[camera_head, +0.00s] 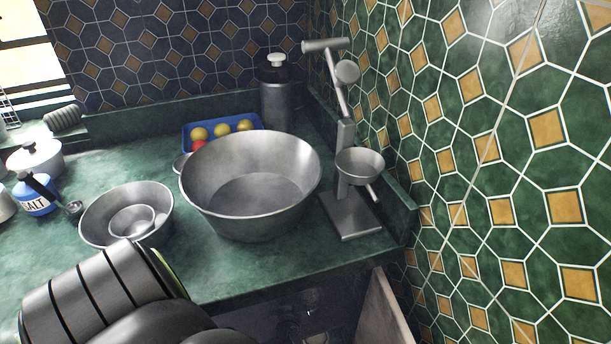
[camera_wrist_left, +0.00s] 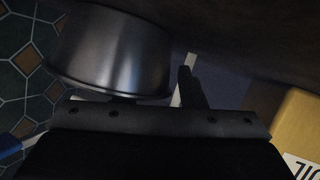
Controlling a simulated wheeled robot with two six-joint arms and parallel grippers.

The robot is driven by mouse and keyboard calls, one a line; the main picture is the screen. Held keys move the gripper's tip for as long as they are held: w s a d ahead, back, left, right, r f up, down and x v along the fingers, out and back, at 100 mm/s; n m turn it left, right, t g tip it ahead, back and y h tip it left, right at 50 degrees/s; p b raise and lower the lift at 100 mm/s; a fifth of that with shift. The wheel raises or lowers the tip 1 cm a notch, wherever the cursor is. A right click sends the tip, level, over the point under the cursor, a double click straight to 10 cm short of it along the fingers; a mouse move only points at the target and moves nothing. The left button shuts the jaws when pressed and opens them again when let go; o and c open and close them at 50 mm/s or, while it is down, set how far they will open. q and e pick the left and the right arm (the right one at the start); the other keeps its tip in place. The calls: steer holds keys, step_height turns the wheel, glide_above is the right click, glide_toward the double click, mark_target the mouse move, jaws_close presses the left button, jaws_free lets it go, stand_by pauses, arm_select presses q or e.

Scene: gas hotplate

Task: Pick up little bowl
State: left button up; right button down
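The little bowl (camera_head: 131,221) is small, round, metal and upright in the head view. It sits inside a wider metal bowl (camera_head: 97,213) on the counter at the left. My dark left arm crosses the lower left of the head view, just in front of these bowls. Its fingers do not show there. In the left wrist view my left gripper (camera_wrist_left: 160,108) shows a dark bar and one dark finger; a second finger is not clear. A shiny metal vessel (camera_wrist_left: 110,50) is close beyond it, and I cannot tell which one it is. My right gripper is out of view.
A large metal bowl (camera_head: 250,184) stands mid-counter, beside a metal stand with a cup (camera_head: 359,166). A blue tray (camera_head: 187,131) with fruit, a dark flask (camera_head: 276,104), salt (camera_head: 36,196) and a lidded pot (camera_head: 36,159) stand around. A yellow box (camera_wrist_left: 296,125) is in the wrist view.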

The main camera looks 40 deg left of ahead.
arm_select(q)
jaws_close()
